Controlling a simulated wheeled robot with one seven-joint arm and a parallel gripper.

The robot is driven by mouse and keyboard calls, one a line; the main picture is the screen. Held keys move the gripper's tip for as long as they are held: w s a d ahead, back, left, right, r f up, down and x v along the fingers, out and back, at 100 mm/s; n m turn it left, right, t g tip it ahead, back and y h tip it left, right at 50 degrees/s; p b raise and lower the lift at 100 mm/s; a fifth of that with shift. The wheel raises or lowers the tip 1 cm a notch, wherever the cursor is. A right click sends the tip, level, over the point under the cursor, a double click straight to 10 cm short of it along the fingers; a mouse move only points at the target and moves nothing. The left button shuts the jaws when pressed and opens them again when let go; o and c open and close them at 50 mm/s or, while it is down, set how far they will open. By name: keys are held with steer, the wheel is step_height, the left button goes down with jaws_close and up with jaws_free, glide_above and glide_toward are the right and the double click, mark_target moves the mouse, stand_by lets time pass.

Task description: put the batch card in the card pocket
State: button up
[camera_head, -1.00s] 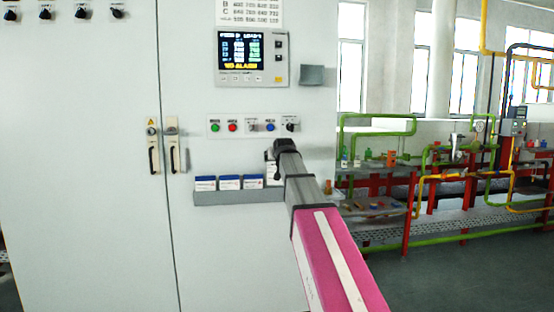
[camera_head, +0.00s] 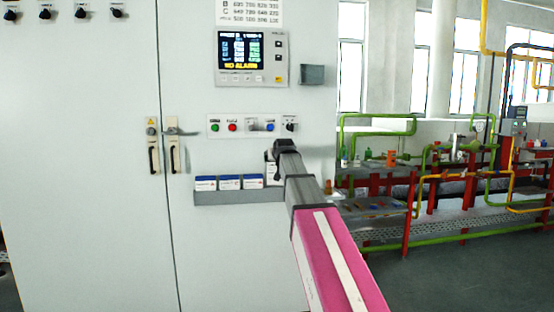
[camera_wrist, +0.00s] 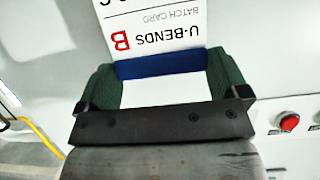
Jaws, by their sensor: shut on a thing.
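In the wrist view, my gripper (camera_wrist: 162,82) has its green-padded fingers closed on the sides of a batch card (camera_wrist: 155,30). The card is white with a blue band and upside-down print reading "U-BENDS", "B" and "BATCH CARD". In the head view, my gripper (camera_head: 273,163) is in front of the white cabinet, at the right end of a grey rack (camera_head: 240,197). A white card edge shows beside it, partly hidden by the gripper. A small grey open-topped holder (camera_head: 312,75), which looks like the card pocket, is on the cabinet, above and right of my gripper.
Several blue-and-white cards (camera_head: 228,183) stand in the rack left of my gripper. Above are a row of buttons and switches (camera_head: 253,126) and a display panel (camera_head: 252,58). Door handles (camera_head: 173,153) stick out at the left. Pipework and benches (camera_head: 440,165) stand at the right.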

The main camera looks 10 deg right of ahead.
step_height(320, 180, down, 7)
steer(key=shift+f, duration=0.15)
stand_by(2.9)
steer(key=o, duration=0.8)
steer(key=shift+s, duration=0.1)
steer(key=v, duration=1)
steer(key=shift+s, duration=0.3)
